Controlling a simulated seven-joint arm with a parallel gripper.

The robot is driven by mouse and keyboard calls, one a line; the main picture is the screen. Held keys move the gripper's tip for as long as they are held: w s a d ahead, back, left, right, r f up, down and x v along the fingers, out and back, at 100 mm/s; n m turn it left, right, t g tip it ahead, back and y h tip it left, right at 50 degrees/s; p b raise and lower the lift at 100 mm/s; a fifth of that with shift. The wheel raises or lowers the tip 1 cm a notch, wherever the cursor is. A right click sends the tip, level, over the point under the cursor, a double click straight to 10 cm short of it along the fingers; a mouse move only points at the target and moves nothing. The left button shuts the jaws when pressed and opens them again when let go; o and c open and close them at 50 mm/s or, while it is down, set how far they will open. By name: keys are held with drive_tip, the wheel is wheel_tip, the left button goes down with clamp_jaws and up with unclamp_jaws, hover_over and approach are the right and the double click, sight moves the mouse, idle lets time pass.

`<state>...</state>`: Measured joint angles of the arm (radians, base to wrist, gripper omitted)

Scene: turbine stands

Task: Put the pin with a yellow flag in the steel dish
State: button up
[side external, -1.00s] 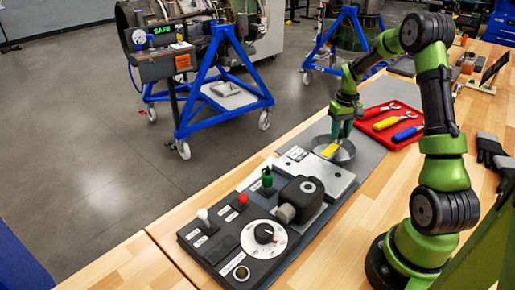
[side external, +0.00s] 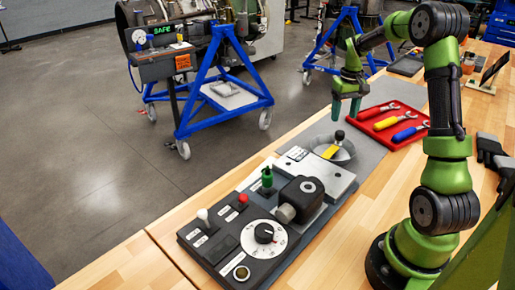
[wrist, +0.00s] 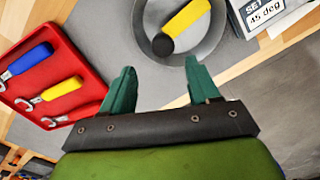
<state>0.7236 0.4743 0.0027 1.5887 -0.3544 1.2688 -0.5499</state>
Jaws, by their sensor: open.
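The pin with its yellow flag (side external: 331,151) is in the steel dish (side external: 347,155), its dark knob showing above the flag in the side view. In the wrist view the yellow flag (wrist: 187,18) and the round dark knob lie within the outline of the steel dish (wrist: 215,38).
A red tray (side external: 372,124) with several colour-handled tools lies right of the dish. A control panel (side external: 225,229) with knobs and a dial is in front. The grey mat (side external: 372,155) beside the dish is clear.

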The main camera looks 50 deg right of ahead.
drive_tip(key=s+a+r+n+t, duration=0.1)
drive_tip(key=a+r+t, duration=0.1)
drive_tip(key=a+r, duration=0.6)
drive_tip(key=a+r+t, duration=0.2)
drive_tip(key=a+r, duration=0.3)
drive_tip(key=a, duration=0.6)
drive_tip(key=s+a+t+y, duration=0.1)
drive_tip(key=s+a, duration=0.3)
drive_tip(key=a, duration=0.3)
drive_tip(key=s+a+f+n+t+y, duration=0.1)
drive_tip(key=s+a+t, duration=0.1)
drive_tip(key=s+a, duration=0.3)
drive_tip(key=shift+s+a+f, duration=0.15)
drive_tip(key=shift+s+a, duration=0.1)
drive_tip(key=shift+a, duration=0.85)
